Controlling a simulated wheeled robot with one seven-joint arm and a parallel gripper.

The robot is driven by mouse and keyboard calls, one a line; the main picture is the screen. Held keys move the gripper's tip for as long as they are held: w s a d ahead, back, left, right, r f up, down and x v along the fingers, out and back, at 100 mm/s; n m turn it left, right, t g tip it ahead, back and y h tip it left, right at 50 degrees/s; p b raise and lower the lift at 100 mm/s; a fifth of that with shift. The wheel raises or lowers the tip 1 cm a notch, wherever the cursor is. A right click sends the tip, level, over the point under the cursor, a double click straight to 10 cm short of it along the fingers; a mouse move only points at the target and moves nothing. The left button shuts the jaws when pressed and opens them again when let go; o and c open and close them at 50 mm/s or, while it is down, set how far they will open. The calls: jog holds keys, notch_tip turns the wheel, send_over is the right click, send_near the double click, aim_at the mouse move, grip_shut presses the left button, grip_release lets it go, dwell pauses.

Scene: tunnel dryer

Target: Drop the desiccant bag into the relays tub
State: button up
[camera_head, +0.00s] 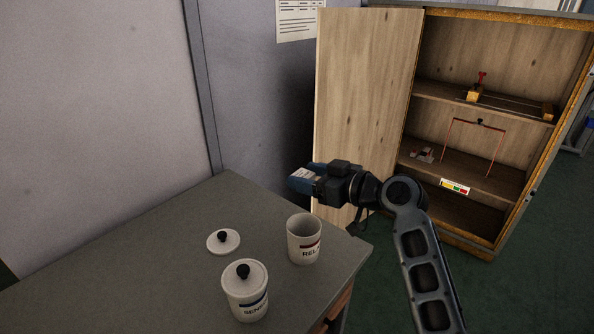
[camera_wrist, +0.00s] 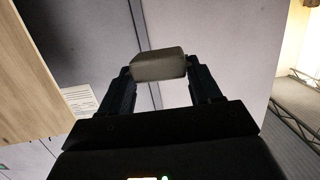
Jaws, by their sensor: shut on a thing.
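My gripper (camera_head: 302,179) is above the table, higher than the tub's rim, and points left. In the wrist view my gripper (camera_wrist: 158,75) is shut on a small grey block-like bag, the desiccant bag (camera_wrist: 158,63), held between the fingertips. In the head view the bag is hard to tell apart from the fingers.
A white lid (camera_head: 223,241) with a black knob lies on the table (camera_head: 130,265), left of the relays tub. A lidded sensors tub (camera_head: 245,303) stands in front. A wooden cabinet (camera_head: 480,205) with its door (camera_head: 362,90) open stands behind right. The table's left side is clear.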

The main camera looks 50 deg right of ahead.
notch_tip(320, 180, down, 6)
jog(key=b, duration=0.3)
jog(key=shift+r, duration=0.1)
jog(key=o, duration=1.1)
jog(key=shift+s+b, duration=0.15)
jog(key=shift+b, duration=0.15)
jog(key=s, duration=0.2)
jog(key=s+r+b, duration=0.1)
jog(key=s, duration=0.4)
jog(key=shift+s+d+r, duration=0.15)
jog(key=shift+s+r, duration=0.1)
